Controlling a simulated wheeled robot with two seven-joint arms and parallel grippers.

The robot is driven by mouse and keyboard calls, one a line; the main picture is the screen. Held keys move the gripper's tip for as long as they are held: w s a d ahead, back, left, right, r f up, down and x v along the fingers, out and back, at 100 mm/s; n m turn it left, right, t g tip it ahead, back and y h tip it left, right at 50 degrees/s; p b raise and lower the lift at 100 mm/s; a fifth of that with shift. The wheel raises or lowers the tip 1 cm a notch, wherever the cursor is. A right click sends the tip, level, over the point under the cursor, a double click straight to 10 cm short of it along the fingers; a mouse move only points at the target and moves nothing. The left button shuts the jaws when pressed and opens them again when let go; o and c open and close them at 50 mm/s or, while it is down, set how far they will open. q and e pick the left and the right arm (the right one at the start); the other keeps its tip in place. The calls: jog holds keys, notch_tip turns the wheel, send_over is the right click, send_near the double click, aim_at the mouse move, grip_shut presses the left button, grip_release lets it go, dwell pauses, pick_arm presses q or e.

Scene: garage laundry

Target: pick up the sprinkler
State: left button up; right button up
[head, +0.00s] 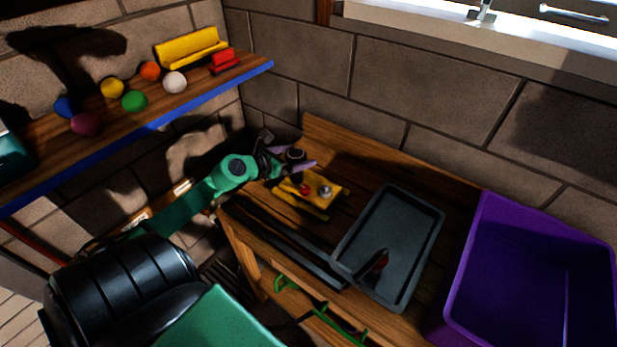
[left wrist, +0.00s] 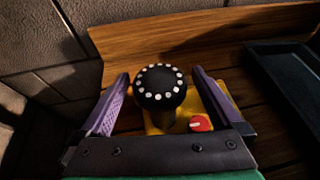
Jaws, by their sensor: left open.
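The sprinkler, with a round black head ringed by white dots, shows in the left wrist view (left wrist: 160,88) between my purple fingers. In the head view it is a small dark round shape (head: 295,155) near the back left corner of the wooden workbench (head: 335,137). My left gripper (head: 292,160) is open, with one finger on each side of the sprinkler head. It also shows in the left wrist view (left wrist: 160,76), with gaps between fingers and head. The sprinkler's lower part is mostly hidden. My right gripper is not in view.
A yellow object (head: 327,189) with a red knob lies close beside the sprinkler. A dark grey tray (head: 437,222) holding a dark red item and a purple bin (head: 470,250) stand to the right. A shelf (head: 200,103) with several balls is at upper left; walls rise behind.

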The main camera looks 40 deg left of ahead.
aim_at(305, 173)
pick_arm(q)
jog(key=shift+x, duration=1.25)
jog(key=shift+w+f, duration=0.25)
jog(key=shift+w, duration=0.1)
jog(key=shift+s+r, duration=0.1)
jog(key=shift+s, duration=0.05)
jog(key=c, duration=0.9)
grip_shut()
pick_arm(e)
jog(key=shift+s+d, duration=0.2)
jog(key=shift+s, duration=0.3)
pick_arm(q)
jog(key=shift+r, duration=0.1)
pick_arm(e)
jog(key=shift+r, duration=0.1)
